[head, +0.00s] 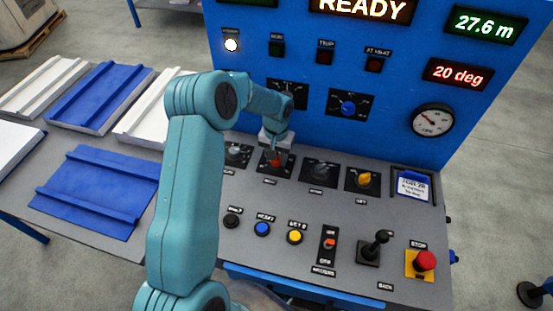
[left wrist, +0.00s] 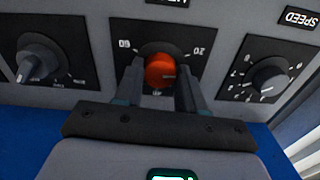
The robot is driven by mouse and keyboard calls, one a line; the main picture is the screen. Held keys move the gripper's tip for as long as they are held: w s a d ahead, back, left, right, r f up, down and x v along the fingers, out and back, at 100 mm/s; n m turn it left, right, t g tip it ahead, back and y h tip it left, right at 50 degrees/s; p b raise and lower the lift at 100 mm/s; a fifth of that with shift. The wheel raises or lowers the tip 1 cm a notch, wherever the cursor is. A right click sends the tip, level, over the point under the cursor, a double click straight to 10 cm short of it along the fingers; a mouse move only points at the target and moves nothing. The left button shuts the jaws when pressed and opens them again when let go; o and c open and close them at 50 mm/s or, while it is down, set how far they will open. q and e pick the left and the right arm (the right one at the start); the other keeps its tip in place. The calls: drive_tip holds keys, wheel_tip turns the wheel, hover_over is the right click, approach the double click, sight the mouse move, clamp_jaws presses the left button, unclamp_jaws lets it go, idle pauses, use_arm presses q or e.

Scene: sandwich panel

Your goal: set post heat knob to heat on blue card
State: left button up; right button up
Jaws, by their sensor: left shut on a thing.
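A red-orange knob (head: 276,161) stands on a black dial plate in the back row of the grey console. In the left wrist view the knob (left wrist: 160,71) shows between the fingers, on a dial marked 60 and 20. Its name label is cut off there and too small to read in the head view. My left gripper (left wrist: 159,88) is shut on the knob, with one finger on each side. In the head view my left gripper (head: 276,148) reaches down onto it.
Beside the held knob are a dark knob (head: 319,171) and a yellow knob (head: 366,179). A black joystick (head: 376,243) and red stop button (head: 425,260) stand in front. The blue upright panel (head: 400,125) rises behind. Blue and white panels (head: 98,190) lie at left.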

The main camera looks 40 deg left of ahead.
use_arm(q)
drive_tip(key=m+b, duration=0.1)
drive_tip(key=m, duration=0.2)
drive_tip(key=shift+m, duration=0.4)
drive_tip(key=m+b, duration=0.1)
drive_tip(key=m, duration=0.2)
drive_tip(key=shift+r+m, duration=0.1)
drive_tip(key=shift+m, duration=0.2)
drive_tip(key=m, duration=0.3)
drive_tip(key=shift+m, duration=0.3)
drive_tip(key=m, duration=0.4)
drive_tip(key=shift+m, duration=0.3)
drive_tip(key=m, duration=0.3)
drive_tip(key=shift+w+r+m, duration=0.1)
drive_tip(key=shift+m, duration=0.2)
drive_tip(key=m, duration=0.3)
drive_tip(key=shift+a+m, duration=0.1)
drive_tip(key=shift+m, duration=0.2)
drive_tip(key=m, duration=0.3)
drive_tip(key=shift+p, duration=0.35)
drive_tip(key=shift+m, duration=2.2)
drive_tip(key=shift+p, duration=0.3)
